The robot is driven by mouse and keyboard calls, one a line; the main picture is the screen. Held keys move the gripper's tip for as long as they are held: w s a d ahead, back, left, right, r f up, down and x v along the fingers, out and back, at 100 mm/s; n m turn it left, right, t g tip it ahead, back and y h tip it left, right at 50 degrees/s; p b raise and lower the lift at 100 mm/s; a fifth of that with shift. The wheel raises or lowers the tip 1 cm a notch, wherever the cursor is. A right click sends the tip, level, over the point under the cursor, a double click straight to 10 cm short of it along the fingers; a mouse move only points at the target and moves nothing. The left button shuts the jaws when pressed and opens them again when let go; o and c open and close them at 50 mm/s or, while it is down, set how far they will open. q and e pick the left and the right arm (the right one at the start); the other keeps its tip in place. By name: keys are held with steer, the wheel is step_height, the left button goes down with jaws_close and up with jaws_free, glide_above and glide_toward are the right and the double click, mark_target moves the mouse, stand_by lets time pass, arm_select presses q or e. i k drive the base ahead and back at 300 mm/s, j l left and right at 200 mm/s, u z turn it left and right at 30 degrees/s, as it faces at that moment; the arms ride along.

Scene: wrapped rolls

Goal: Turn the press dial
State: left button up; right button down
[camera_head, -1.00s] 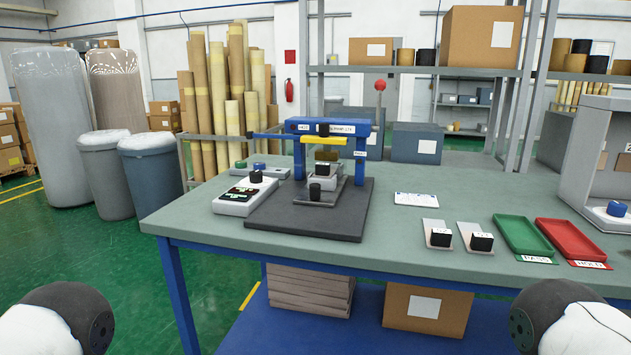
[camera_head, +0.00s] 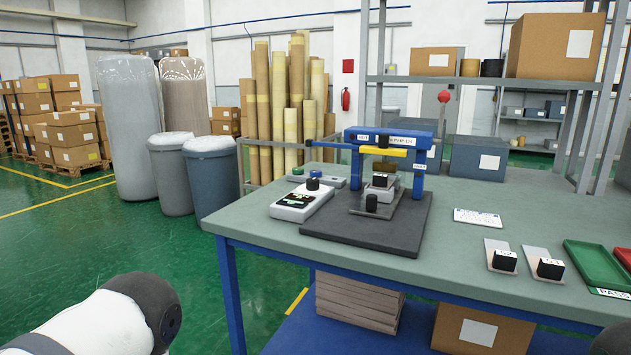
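The press stands on a dark base plate (camera_head: 325,232) on the workbench, with a blue frame (camera_head: 425,165) and a yellow crossbar (camera_head: 384,152). A white control box (camera_head: 290,213) with a dark display sits at the left of the plate. A black round knob (camera_head: 313,184) stands on its far end. Another black knob (camera_head: 371,203) stands at the front of the press slide. I cannot tell for certain which knob is the press dial. Neither of my grippers shows; only parts of my arms are at the bottom corners, well apart from the press.
Grey bins (camera_head: 212,180) stand left of the bench. Green floor is free at the left.

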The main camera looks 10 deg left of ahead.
mark_target(313, 183)
steer(key=i+l+z, duration=0.15)
steer(key=i, duration=0.25)
steer(key=i+l+z, duration=0.2)
steer(key=i, duration=0.25)
steer(key=i+l+z, duration=0.15)
steer(key=i, duration=0.3)
steer(key=k+j, duration=0.15)
steer(key=k+j+z, duration=0.1)
steer(key=j, duration=0.25)
